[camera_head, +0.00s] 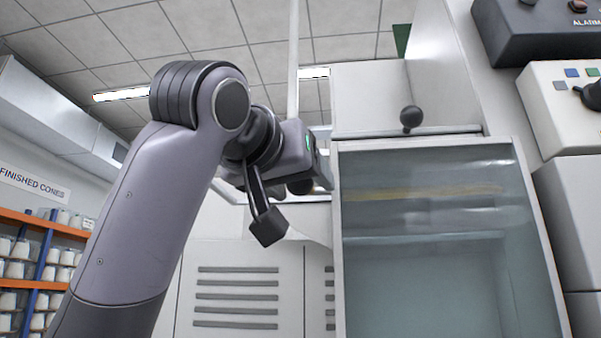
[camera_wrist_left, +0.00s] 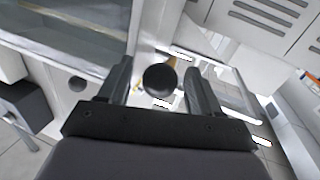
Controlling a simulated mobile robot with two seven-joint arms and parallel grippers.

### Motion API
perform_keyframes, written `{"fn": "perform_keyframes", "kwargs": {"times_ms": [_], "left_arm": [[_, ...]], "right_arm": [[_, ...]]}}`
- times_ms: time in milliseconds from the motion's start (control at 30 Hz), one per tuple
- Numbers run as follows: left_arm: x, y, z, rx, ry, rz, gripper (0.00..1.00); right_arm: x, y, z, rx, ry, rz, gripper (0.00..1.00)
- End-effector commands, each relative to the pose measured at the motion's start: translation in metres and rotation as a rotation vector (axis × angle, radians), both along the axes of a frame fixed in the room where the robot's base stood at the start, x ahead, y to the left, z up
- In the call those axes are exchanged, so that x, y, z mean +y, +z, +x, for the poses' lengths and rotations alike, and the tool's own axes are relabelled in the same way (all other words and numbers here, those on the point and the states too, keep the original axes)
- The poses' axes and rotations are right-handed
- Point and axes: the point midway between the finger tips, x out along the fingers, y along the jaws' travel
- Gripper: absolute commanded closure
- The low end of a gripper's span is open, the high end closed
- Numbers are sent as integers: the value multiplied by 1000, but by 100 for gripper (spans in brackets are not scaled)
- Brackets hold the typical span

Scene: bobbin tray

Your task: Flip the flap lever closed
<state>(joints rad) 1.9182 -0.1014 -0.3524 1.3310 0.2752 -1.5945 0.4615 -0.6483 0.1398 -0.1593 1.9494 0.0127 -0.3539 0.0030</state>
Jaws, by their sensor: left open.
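My left gripper (camera_head: 290,205) reaches in from the left, beside the left edge of the glass-fronted cabinet. A dark round knob (camera_head: 300,186), apparently the end of the flap lever, shows beside the fingers, partly hidden by my wrist. In the left wrist view, the open left gripper (camera_wrist_left: 157,72) has one finger on each side of this black knob (camera_wrist_left: 160,79). Gaps show on both sides, so neither finger appears to touch it. The lever's shaft and the flap are not clearly seen. My right gripper is not in view.
The cabinet's glass front (camera_head: 440,250) stands right of my arm. Control boxes (camera_head: 560,100) are at the far right. A white vented panel (camera_head: 240,290) and orange shelves with cones (camera_head: 40,284) lie to the left.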

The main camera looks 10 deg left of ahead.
Motion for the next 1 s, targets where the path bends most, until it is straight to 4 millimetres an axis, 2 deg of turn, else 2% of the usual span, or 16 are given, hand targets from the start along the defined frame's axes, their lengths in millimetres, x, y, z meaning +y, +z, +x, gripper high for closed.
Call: {"fn": "perform_keyframes", "kwargs": {"times_ms": [100, 333, 367, 500, 533, 567, 767, 1000], "left_arm": [[-2, 0, 7, 1, 0, 0, 36], [-2, -1, 7, 0, 0, 0, 36], [-2, -1, 7, 0, 0, 0, 39], [-2, -1, 7, 0, 0, 0, 85], [-2, -1, 7, 0, 0, 0, 95], [-2, -1, 7, -1, 0, 0, 100], [-1, -2, 7, -4, -1, 0, 100], [9, -10, 7, -44, 0, -3, 100]], "right_arm": [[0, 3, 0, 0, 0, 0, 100], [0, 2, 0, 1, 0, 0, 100], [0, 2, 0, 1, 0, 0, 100], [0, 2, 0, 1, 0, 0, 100], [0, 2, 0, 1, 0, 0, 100], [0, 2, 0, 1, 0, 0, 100], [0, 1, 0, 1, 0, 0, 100], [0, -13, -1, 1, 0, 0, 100]]}}
